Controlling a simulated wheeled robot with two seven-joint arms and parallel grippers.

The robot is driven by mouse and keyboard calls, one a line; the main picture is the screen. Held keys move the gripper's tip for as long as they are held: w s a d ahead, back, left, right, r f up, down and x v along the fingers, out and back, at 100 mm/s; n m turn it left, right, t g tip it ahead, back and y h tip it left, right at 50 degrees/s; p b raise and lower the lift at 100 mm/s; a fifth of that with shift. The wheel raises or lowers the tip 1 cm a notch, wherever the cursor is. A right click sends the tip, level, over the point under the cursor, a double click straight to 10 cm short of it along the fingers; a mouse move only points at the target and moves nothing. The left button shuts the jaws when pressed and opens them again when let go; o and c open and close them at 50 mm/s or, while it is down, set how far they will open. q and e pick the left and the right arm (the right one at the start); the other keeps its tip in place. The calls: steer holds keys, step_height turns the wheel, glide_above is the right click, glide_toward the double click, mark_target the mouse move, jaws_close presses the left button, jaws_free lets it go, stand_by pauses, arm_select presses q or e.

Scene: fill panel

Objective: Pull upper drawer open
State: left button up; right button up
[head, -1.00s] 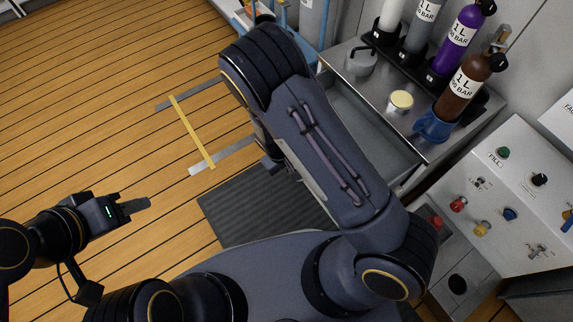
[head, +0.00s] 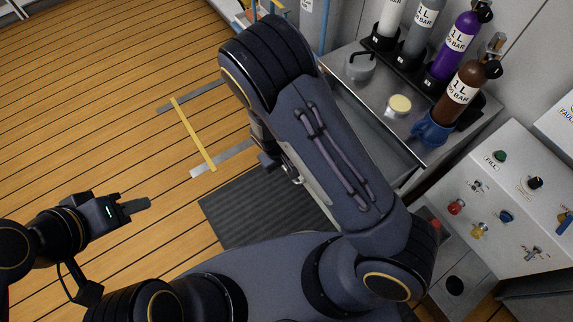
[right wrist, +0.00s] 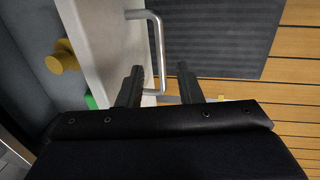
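The upper drawer stands partly pulled out below the steel top of the cabinet in the head view; a strip of its grey inside (head: 378,122) shows beside my right arm, which hides most of it. In the right wrist view its pale front panel (right wrist: 98,45) is at the left, with a silver bar handle (right wrist: 157,45) standing out from it. My right gripper (right wrist: 158,75) has its fingers apart, one on each side of the handle's near end, with gaps visible. My left gripper (head: 136,206) is over the floor at the left, away from the drawer; its finger spacing is unclear.
Several bottles, including a brown one (head: 466,90), stand in holders on the steel top (head: 375,90). A control panel (head: 520,205) with knobs is at the right. A dark mat (head: 245,212) lies on the wooden floor, which is clear at the left.

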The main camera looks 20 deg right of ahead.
steer(key=shift+s+a+r+p, duration=0.1)
steer(key=shift+a+r+p, duration=0.1)
steer(key=shift+r, duration=0.65)
steer(key=shift+a+r+p, duration=0.1)
steer(key=shift+r+p, duration=0.05)
steer(key=shift+r, duration=0.65)
steer(key=s+d+r+m+t+y, duration=0.1)
steer(key=s+d+r+m+y, duration=0.15)
steer(key=r, duration=0.75)
steer(key=s+d+r+m+y, duration=0.2)
steer(key=s+d+r+y, duration=0.1)
steer(key=r, duration=0.6)
steer(key=s+d+r+m+t, duration=0.1)
steer(key=s+d+r+t, duration=0.35)
steer(key=s+r, duration=0.55)
step_height(320, 180, up, 27)
steer(key=s+p, duration=0.1)
steer(key=p, duration=2.7)
steer(key=shift+s+d+g, duration=0.25)
steer(key=shift+g, duration=0.1)
